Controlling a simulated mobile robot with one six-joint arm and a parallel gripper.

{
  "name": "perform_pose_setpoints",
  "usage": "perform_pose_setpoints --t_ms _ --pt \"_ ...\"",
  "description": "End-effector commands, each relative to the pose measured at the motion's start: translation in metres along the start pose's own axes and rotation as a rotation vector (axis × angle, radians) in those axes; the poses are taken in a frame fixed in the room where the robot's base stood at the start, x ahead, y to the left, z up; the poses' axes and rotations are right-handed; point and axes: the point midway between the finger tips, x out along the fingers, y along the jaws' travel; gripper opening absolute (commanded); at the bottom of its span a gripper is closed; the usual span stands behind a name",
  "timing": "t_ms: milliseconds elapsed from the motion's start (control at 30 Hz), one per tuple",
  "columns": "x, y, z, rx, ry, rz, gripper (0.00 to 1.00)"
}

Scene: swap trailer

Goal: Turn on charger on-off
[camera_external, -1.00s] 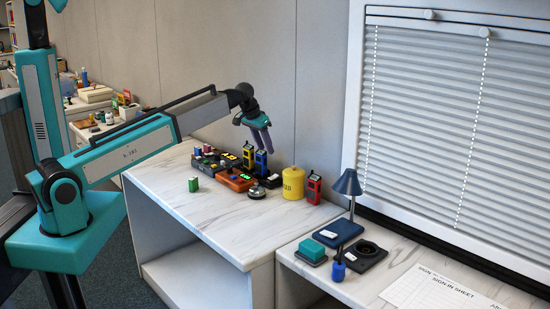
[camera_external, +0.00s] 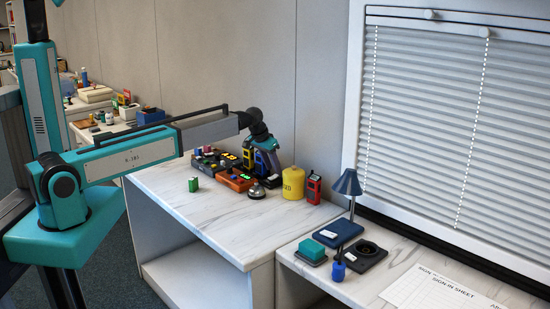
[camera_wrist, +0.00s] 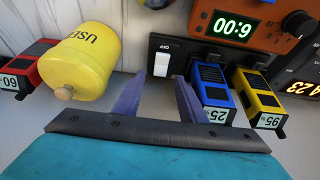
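The charger (camera_wrist: 213,50) is a black unit with a white rocker switch (camera_wrist: 162,64) and a small white label beside it. A blue radio (camera_wrist: 213,93) and a yellow radio (camera_wrist: 257,92) stand at the charger. My gripper (camera_wrist: 158,84) is open and empty, its two purple fingers apart with the switch just beyond and between their tips. I cannot tell whether the fingers touch the charger. In the external view my gripper (camera_external: 271,170) is low at the charger (camera_external: 257,190), hiding part of it and the blue radio.
A yellow canister (camera_wrist: 82,60) and a red radio (camera_wrist: 30,65) stand to the left in the wrist view. An orange device (camera_wrist: 250,25) with lit green digits is at upper right. A silver bell (camera_external: 256,191) sits close by. The front of the table (camera_external: 215,220) is clear.

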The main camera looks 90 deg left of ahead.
Motion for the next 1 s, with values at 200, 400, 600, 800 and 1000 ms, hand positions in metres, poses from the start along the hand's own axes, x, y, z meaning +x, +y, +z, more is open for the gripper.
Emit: perform_pose_setpoints --t_ms 200,400,600,800,1000 --pt "0.020 0.000 -0.001 0.000 -0.001 0.000 0.38" --pt "0.027 0.000 0.000 0.000 0.001 0.000 0.38" --pt "0.027 0.000 0.000 0.000 0.001 0.000 0.38" --pt "0.027 0.000 0.000 0.000 0.001 0.000 0.12" --pt "0.027 0.000 0.000 0.000 -0.001 0.000 0.00"
